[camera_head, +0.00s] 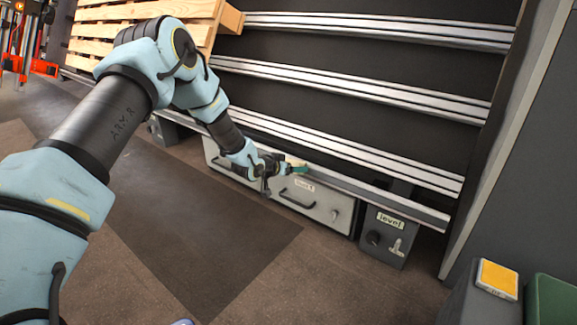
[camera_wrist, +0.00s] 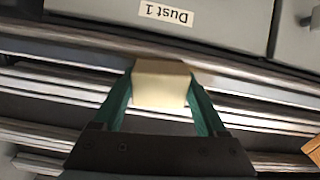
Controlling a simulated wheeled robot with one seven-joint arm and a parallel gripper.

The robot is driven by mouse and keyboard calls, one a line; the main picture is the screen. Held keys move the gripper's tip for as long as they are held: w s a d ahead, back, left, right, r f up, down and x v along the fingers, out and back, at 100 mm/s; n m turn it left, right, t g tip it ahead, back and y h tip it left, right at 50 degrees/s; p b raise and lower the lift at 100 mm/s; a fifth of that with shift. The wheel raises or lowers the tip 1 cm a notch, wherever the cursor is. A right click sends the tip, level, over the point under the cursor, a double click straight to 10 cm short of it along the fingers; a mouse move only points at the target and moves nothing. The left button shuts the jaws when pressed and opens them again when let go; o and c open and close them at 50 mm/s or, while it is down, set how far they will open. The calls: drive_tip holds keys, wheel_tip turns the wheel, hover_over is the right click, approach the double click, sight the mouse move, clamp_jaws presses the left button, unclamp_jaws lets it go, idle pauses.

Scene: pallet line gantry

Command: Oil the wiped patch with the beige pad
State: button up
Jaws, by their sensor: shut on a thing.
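My gripper (camera_head: 284,168) is at the lower front rail of the gantry, above the grey drawers. In the wrist view its green fingers (camera_wrist: 161,92) are shut on the beige pad (camera_wrist: 161,80), one on each side. The pad shows small and pale in the head view (camera_head: 297,161). It overlaps the metal front rail (camera_wrist: 235,75) in the wrist view; I cannot tell whether it touches. No wiped patch can be made out on the rail; the pad and gripper hide part of it.
A drawer with a "Dust 1" label (camera_wrist: 166,14) sits under the rail. A grey box labelled "level" (camera_head: 388,237) is to its right. Several silver rails (camera_head: 350,89) run behind. A wooden pallet (camera_head: 150,12) stands upper left. A yellow pad (camera_head: 498,278) lies lower right. The floor in front is clear.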

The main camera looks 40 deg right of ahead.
sight(309, 171)
drive_tip(key=shift+s+d+p, duration=0.15)
drive_tip(key=shift+s+d, duration=0.15)
drive_tip(key=shift+s, duration=0.95)
drive_tip(key=shift+s+d+p, duration=0.1)
drive_tip(key=shift+s+d, duration=0.25)
drive_tip(key=shift+s, duration=0.9)
drive_tip(key=shift+s+d+p, duration=0.15)
drive_tip(key=shift+s+d, duration=0.15)
drive_tip(key=shift+s, duration=0.95)
drive_tip(key=shift+s+a, duration=0.1)
drive_tip(key=shift+w+a, duration=0.2)
drive_tip(key=shift+w, duration=0.75)
drive_tip(key=shift+w+a, duration=0.15)
drive_tip(key=shift+w, duration=0.75)
drive_tip(key=w+a, duration=0.3)
drive_tip(key=w, duration=0.8)
drive_tip(key=shift+p, duration=0.35)
